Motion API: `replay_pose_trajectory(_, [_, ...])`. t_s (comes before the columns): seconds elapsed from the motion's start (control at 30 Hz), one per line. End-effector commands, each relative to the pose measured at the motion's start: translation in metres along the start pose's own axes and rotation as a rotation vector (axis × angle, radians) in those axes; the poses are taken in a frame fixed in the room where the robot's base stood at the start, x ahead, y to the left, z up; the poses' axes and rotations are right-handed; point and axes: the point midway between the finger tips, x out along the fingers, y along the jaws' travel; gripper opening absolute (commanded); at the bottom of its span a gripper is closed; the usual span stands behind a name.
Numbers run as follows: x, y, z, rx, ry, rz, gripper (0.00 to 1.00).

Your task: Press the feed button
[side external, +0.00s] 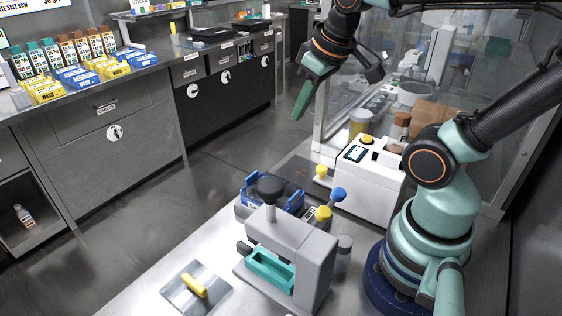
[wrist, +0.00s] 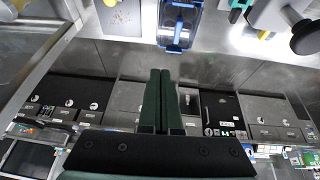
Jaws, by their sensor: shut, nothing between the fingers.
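My gripper (side external: 298,112) is shut and empty, held high with its green fingers pointing down, above the floor beyond the bench's far edge. The closed fingertips (wrist: 160,72) also show in the wrist view. A white device (side external: 365,190) with a small screen (side external: 355,153) stands on the bench, to the right of and below my gripper in the side view. A round yellow button (side external: 366,140) is on its top, and a yellow knob (side external: 321,171) is on its left side. I cannot tell which is the feed button. My gripper is apart from both.
A grey press (side external: 300,245) with a black knob stands at the front. A blue basket (side external: 246,187) is behind it; it shows in the wrist view (wrist: 178,47). A grey plate (side external: 172,290) with a yellow handle lies front left. A clear panel stands behind the device.

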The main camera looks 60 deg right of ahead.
Motion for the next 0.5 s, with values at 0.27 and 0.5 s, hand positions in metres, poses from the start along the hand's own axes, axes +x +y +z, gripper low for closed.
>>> replay_pose_trajectory(0.27, [-0.025,0.09,0.011,0.002,-0.219,0.041,0.0])
replay_pose_trajectory(0.5, [-0.051,0.151,0.035,0.005,-0.367,-0.013,0.0])
